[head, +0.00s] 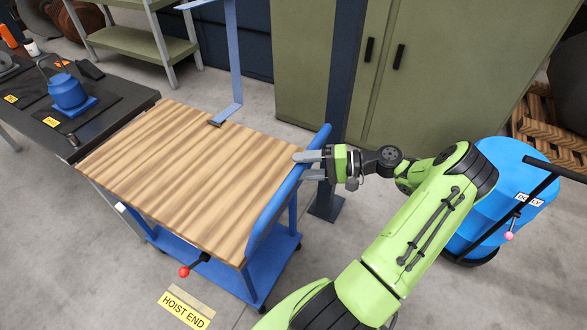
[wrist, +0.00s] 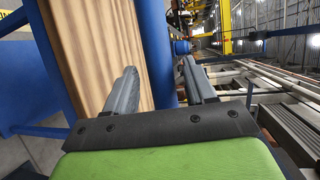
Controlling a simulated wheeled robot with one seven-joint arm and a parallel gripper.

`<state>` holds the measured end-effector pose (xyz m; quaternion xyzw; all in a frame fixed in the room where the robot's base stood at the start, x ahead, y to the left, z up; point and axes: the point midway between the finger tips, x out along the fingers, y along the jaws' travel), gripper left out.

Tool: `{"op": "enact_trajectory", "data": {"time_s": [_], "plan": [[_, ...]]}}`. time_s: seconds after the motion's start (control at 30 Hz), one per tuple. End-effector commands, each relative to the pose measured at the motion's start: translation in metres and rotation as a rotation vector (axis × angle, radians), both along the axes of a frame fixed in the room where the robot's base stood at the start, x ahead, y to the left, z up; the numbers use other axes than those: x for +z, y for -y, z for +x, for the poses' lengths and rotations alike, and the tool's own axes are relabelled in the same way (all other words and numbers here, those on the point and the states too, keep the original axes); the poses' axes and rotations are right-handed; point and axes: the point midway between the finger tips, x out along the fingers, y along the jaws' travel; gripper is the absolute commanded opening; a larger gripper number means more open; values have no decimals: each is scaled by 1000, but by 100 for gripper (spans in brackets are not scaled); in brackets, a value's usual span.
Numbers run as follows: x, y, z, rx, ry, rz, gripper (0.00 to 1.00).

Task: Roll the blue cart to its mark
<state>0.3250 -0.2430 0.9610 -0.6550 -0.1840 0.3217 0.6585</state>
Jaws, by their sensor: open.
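The blue cart has a striped wooden top (head: 190,165), a blue lower deck (head: 215,265) and a blue push rail (head: 270,215) along its right side. A lever with a red knob (head: 184,271) sticks out below its front edge. My gripper (head: 308,164) is open at the far end of the rail. In the wrist view the blue rail (wrist: 156,45) lies between the two spread fingers (wrist: 160,88); contact cannot be told. A yellow floor label reading HOIST END (head: 184,309) lies in front of the cart; whether it is the cart's mark is unclear.
A dark bench (head: 45,135) with a blue part (head: 68,92) stands close to the cart's left. A dark blue post (head: 340,100) stands beyond my gripper, before green cabinets (head: 420,60). A blue drum on a dolly (head: 490,210) stands at right. Floor in front is open.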

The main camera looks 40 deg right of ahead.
Motion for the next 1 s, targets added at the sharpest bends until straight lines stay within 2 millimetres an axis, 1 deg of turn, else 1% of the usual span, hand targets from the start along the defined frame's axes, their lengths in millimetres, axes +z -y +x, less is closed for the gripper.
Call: {"op": "enact_trajectory", "data": {"time_s": [0.03, 0.1, 0.2, 0.47, 0.57, 0.6, 0.83, 1.0], "plan": [[-3, -8, 7, 4, -2, 0, 55], [-4, -14, 15, 3, -1, 0, 55], [-6, -19, 21, 0, -1, -1, 55], [-6, -21, 23, 0, -1, -1, 55], [-5, -21, 23, 0, -1, -1, 41], [-5, -21, 23, 0, -1, -1, 35], [-6, -21, 23, 0, -1, -1, 0], [-6, -21, 23, 0, -1, 0, 0]]}}
